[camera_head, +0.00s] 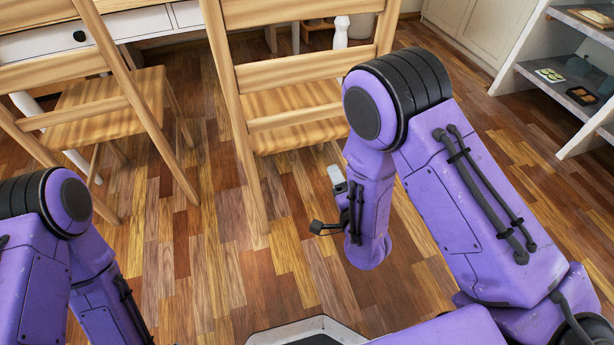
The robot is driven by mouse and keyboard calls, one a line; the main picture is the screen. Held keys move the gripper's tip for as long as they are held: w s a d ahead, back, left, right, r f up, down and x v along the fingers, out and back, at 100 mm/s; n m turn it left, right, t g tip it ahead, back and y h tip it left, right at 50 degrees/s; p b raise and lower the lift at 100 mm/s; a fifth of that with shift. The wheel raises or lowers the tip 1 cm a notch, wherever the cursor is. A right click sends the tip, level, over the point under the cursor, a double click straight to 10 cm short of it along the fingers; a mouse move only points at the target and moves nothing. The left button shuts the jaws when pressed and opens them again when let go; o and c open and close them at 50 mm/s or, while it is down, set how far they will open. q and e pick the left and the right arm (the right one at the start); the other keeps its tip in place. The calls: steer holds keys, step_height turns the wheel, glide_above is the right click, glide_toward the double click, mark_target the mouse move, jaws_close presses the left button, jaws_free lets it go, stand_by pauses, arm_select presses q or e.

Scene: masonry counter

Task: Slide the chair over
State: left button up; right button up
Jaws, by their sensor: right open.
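A light wooden chair (290,101) with a slatted back stands in the middle, its back towards me. A second, similar wooden chair (101,113) stands to its left. The frames do not show which one the task means. My right gripper (328,203) is open and empty, a little to the right of the middle chair's near legs and apart from it in the picture. My right arm hides part of the floor beside that chair. My left arm shows at the lower left, but its gripper is out of view.
A white desk (40,43) with drawers stands behind the chairs. A grey and white shelf unit (536,84) with small trays stands at the right. A pale cabinet (470,30) is at the back right.

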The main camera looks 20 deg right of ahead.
mark_target(307, 145)
steer(key=w+a+f+b, duration=0.1)
steer(key=w+b, duration=0.1)
steer(key=w, duration=0.4)
steer(key=w+a+f+m+t+b, duration=0.1)
steer(key=w+b, duration=0.1)
steer(key=w, duration=0.4)
steer(key=w+a+m+t+y+b, duration=0.1)
steer(key=w+b, duration=0.1)
steer(key=w, duration=0.4)
steer(key=shift+w+a+f, duration=0.1)
steer(key=shift+f, duration=0.3)
steer(key=shift+w, duration=0.3)
arm_select(q)
step_height(307, 145, down, 10)
steer(key=shift+s+d+m, duration=0.2)
steer(key=shift+s+m, duration=0.1)
steer(key=shift+s, duration=0.05)
arm_select(e)
jaws_close()
arm_select(q)
steer(key=shift+f+b, duration=0.1)
steer(key=shift+b, duration=0.2)
